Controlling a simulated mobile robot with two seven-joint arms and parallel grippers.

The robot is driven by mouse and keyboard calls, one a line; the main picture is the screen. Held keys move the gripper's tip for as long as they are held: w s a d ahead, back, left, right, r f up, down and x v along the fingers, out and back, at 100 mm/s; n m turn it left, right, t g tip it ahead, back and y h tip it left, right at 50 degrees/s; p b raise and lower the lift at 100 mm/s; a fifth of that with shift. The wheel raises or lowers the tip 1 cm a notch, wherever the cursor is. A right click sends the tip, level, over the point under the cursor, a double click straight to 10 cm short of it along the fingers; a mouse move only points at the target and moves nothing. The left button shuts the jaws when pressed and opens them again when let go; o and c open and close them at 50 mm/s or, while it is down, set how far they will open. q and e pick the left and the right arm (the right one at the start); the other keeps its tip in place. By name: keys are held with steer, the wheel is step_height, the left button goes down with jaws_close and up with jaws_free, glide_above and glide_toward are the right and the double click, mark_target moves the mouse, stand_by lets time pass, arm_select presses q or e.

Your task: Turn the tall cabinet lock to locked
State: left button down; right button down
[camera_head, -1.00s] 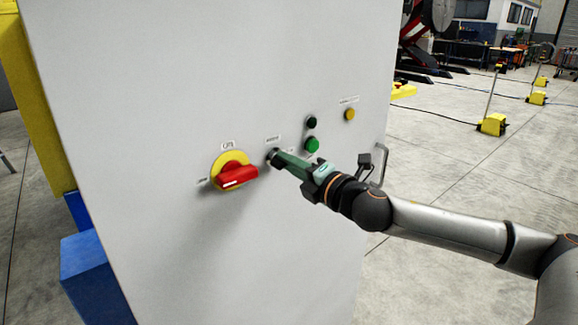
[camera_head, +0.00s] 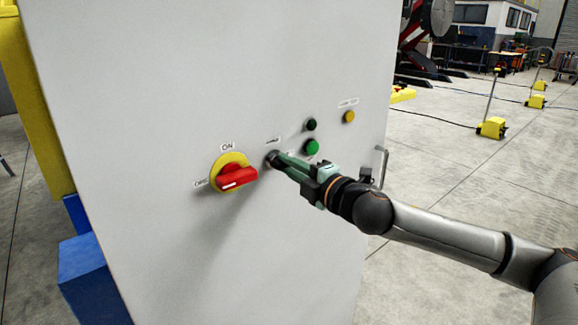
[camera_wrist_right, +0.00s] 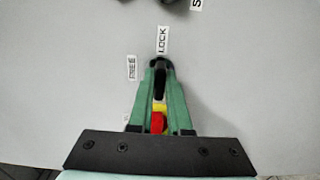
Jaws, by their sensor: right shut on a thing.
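The lock (camera_head: 270,158) is a small dark knob on the tall pale grey cabinet (camera_head: 200,80), right of the red and yellow rotary switch. My right gripper (camera_head: 276,160), with green fingers, reaches it from the right and is shut on it. In the right wrist view the fingertips (camera_wrist_right: 160,70) close around the dark lock knob (camera_wrist_right: 160,83). A LOCK label (camera_wrist_right: 163,40) stands straight above the knob and a FREE label (camera_wrist_right: 131,67) at its upper left. The fingers hide most of the knob. My left gripper is not in view.
The red switch handle (camera_head: 237,178) sits close to the left of the fingers. A green button (camera_head: 312,147), a black button (camera_head: 311,125) and a yellow lamp (camera_head: 348,117) are up right. A door handle (camera_head: 381,166) stands out at the right edge.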

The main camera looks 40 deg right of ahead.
steer(key=c, duration=0.9)
jaws_free()
steer(key=shift+o, duration=0.2)
steer(key=shift+d, duration=0.1)
